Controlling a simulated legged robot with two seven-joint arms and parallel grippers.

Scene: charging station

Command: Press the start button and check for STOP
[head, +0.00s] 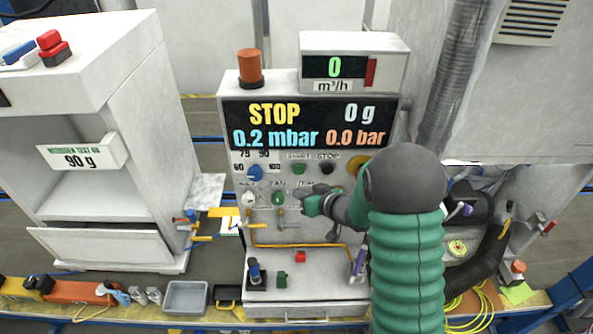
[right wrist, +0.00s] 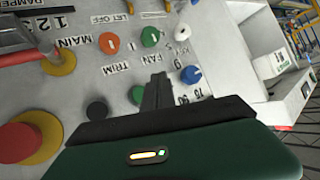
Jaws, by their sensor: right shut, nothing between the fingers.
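The control panel's display (head: 310,125) reads STOP in yellow, with 0 g, 0.2 mbar and 0.0 bar. The green start button (head: 299,168) sits under the START label, left of the black stop button (head: 327,168). In the right wrist view the panel appears turned over, with the green start button (right wrist: 136,95) just left of my fingers and the black stop button (right wrist: 97,110) further left. My right gripper (head: 308,205) is shut and empty, in front of the panel below the two buttons. Whether it touches the panel cannot be told. My left gripper is not in view.
A red button on a yellow base (head: 360,163) is right of the stop button, partly hidden by my arm. Blue (right wrist: 191,74), white (right wrist: 182,33), green (right wrist: 150,37) and orange (right wrist: 109,42) knobs surround the fingers. Yellow piping (head: 300,245) runs below.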

